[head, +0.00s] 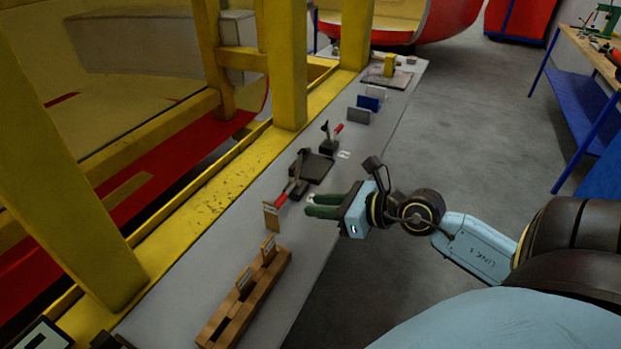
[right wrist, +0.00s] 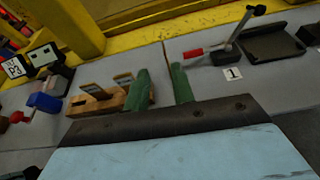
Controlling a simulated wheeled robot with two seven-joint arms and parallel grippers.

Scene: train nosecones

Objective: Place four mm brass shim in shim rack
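The wooden shim rack (head: 222,322) lies on the grey bench, with two small tan plates (head: 243,281) (head: 268,246) upright along it. It also shows in the right wrist view (right wrist: 104,106), left of my fingers. Another tan, brass-like plate (head: 271,217) stands beyond the rack's far end, near the red-handled clamp (head: 282,200). Its thickness marking is too small to read. My right gripper (head: 308,205) is just right of that plate, apart from it. My left gripper is not in view.
A dark fixture (head: 316,167) and another red-handled clamp (head: 331,138) stand farther along the bench. Beyond them are grey (head: 358,116) and blue (head: 369,102) upright plates. Yellow posts (head: 287,65) line the bench's left side.

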